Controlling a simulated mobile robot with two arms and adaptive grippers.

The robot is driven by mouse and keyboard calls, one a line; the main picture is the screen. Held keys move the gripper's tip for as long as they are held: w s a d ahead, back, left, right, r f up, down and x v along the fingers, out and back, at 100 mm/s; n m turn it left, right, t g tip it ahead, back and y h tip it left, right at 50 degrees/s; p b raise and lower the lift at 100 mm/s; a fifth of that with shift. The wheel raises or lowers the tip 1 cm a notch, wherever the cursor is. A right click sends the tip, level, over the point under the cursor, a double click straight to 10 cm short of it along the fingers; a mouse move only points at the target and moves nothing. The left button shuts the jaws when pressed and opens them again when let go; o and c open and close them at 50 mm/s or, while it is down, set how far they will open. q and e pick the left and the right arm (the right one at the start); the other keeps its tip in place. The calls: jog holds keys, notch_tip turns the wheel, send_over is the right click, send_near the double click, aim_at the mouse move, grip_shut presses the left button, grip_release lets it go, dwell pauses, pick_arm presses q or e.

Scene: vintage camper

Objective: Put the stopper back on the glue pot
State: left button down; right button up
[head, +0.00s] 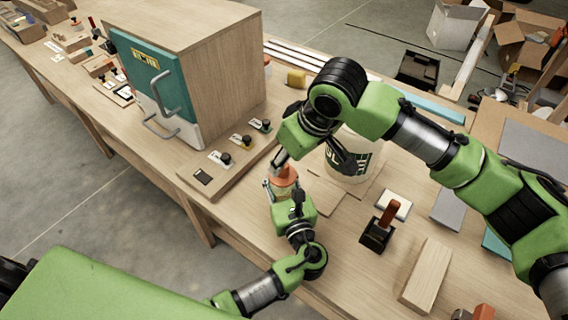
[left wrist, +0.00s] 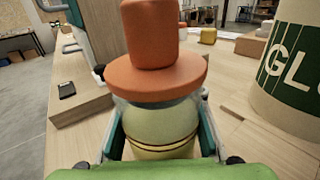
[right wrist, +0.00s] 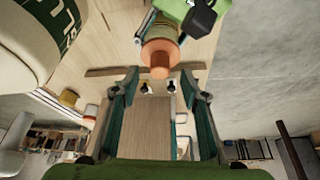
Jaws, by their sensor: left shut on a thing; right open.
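My left gripper (head: 284,190) is shut on a small yellowish pot (left wrist: 160,126) with a dark band, holding it upright. An orange stopper (left wrist: 150,72), with a wide flange and a round knob, sits on the pot's mouth; it also shows in the head view (head: 285,173) and right wrist view (right wrist: 158,58). How deep it is seated cannot be told. My right gripper (head: 314,162) is open and empty, its fingers spread near the stopper. In the right wrist view the stopper is just beyond its fingertips (right wrist: 162,82), apart from them.
A large white tub with a green glue label (head: 348,160) stands right behind the grippers. A teal-fronted wooden cabinet (head: 205,75) is to the left. A wooden block (head: 426,275) and a red-handled tool (head: 380,225) lie at the right. Bare bench shows in front.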

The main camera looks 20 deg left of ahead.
aim_at(286, 197)
jog(key=v, duration=0.7)
jog(key=shift+r, duration=0.35)
jog(key=shift+s+d, duration=0.1)
pick_arm(q)
jog(key=c, duration=1.3)
grip_release()
jog(key=v, duration=1.2)
